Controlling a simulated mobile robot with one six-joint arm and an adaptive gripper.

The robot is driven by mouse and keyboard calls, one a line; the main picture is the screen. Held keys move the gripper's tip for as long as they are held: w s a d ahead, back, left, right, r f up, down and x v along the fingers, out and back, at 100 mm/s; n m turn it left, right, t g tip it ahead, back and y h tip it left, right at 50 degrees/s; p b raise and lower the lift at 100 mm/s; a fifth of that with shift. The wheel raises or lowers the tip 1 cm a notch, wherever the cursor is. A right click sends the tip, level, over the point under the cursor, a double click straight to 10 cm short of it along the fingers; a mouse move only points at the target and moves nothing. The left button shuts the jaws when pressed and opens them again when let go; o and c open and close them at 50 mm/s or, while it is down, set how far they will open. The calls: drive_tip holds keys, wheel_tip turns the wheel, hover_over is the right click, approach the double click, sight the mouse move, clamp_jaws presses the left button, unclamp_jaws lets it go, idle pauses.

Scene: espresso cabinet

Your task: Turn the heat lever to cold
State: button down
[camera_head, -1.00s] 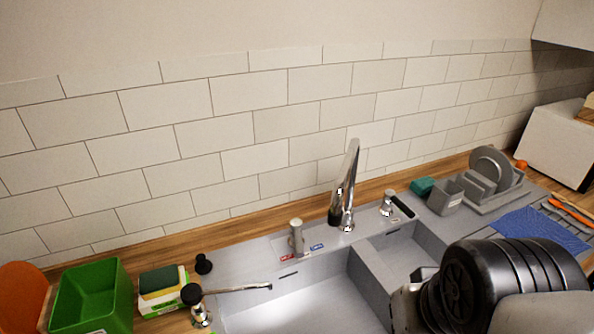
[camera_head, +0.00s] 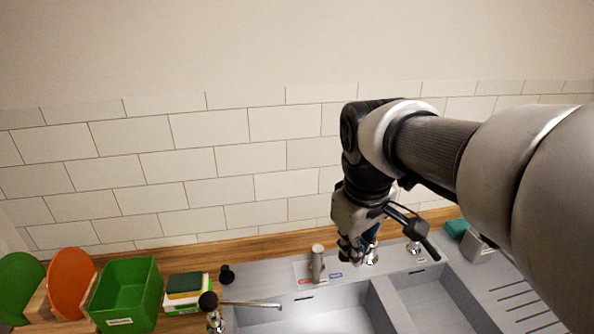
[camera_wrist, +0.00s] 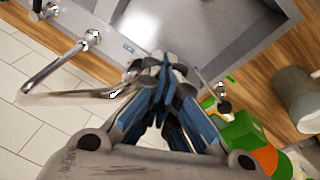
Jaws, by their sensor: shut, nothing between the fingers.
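The heat lever (camera_head: 316,262) is a short, upright metal post on the sink's back ledge in the head view. A red label lies at its left foot and a blue label (camera_head: 335,275) at its right. My gripper (camera_head: 352,254) is shut and empty just right of the lever, low over the ledge; I cannot tell whether it touches. In the wrist view my gripper's blue-grey fingers (camera_wrist: 163,80) are together. The blue label (camera_wrist: 128,48) shows beyond them, and the fingers crowd the lever area, so the lever is hard to make out.
The tall faucet (camera_wrist: 60,65) shows in the wrist view; my arm mostly hides it in the head view. A small black-knobbed tap (camera_head: 208,301), sponges (camera_head: 184,285) and a green bin (camera_head: 127,290) stand left. The sink basin (camera_head: 300,318) is in front and the tiled wall behind.

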sight(317, 264)
drive_tip(key=w+a+f+n+g+p, duration=0.1)
drive_tip(key=w+a+f+n+p, duration=0.15)
drive_tip(key=w, duration=0.35)
drive_tip(key=w+a+f+n+p, duration=0.1)
drive_tip(key=w+a+n, duration=0.25)
drive_tip(key=w, duration=0.35)
drive_tip(key=w+a+f+n+g+h+p, duration=0.2)
drive_tip(key=w+a+f+n+p, duration=0.15)
drive_tip(key=w+a+f, duration=0.4)
drive_tip(key=s+d+b+x, duration=0.1)
drive_tip(key=b+x, duration=0.1)
drive_tip(key=x, duration=1.3)
drive_tip(key=shift+d, duration=0.45)
